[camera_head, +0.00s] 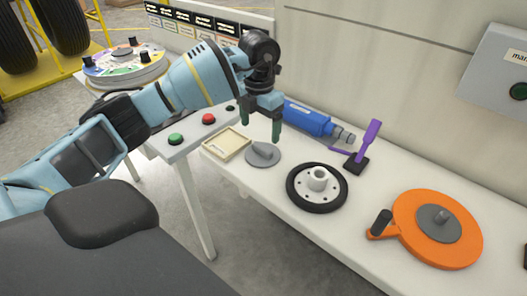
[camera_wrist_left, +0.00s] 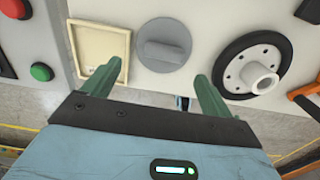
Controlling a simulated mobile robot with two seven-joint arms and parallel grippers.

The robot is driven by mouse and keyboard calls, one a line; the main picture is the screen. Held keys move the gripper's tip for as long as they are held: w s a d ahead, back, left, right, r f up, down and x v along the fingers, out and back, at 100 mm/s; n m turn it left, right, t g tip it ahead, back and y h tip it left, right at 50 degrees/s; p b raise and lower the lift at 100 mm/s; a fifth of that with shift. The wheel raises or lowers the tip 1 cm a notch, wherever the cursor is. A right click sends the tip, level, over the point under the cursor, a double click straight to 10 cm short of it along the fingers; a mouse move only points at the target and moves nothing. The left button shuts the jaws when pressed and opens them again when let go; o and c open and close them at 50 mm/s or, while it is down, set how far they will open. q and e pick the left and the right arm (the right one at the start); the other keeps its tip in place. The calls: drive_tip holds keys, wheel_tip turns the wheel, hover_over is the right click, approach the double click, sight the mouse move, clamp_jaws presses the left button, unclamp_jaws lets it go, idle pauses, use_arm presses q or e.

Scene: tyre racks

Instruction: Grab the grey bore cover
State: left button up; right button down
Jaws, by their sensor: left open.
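The grey bore cover (camera_head: 263,154) is a flat round disc with a raised grip on top. It lies on the white bench, between a cream tray and a black-rimmed wheel. My left gripper (camera_head: 262,132) has green fingers pointing down, above and near the cover. It is open, with nothing between the fingers. In the left wrist view the cover (camera_wrist_left: 163,45) lies beyond the fingertips, and the left gripper (camera_wrist_left: 160,72) has its fingers spread apart with the cover roughly centred ahead of the gap. My right gripper does not show.
The cream tray (camera_head: 227,145) is left of the cover, and the black-rimmed wheel (camera_head: 317,199) is to its right. An orange disc with a handle (camera_head: 410,214) is farther right. Red and green buttons (camera_head: 209,118) are at left.

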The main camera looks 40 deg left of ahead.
sight(263, 147)
use_arm(q)
drive_tip(key=shift+w+f, duration=0.15)
drive_tip(key=shift+f, duration=0.75)
drive_tip(key=shift+d+f, duration=0.2)
drive_tip(key=shift+f, duration=1.1)
drive_tip(key=shift+d+f, duration=0.15)
drive_tip(key=shift+f, duration=1.1)
drive_tip(key=shift+c, duration=0.4)
drive_tip(key=c, duration=1)
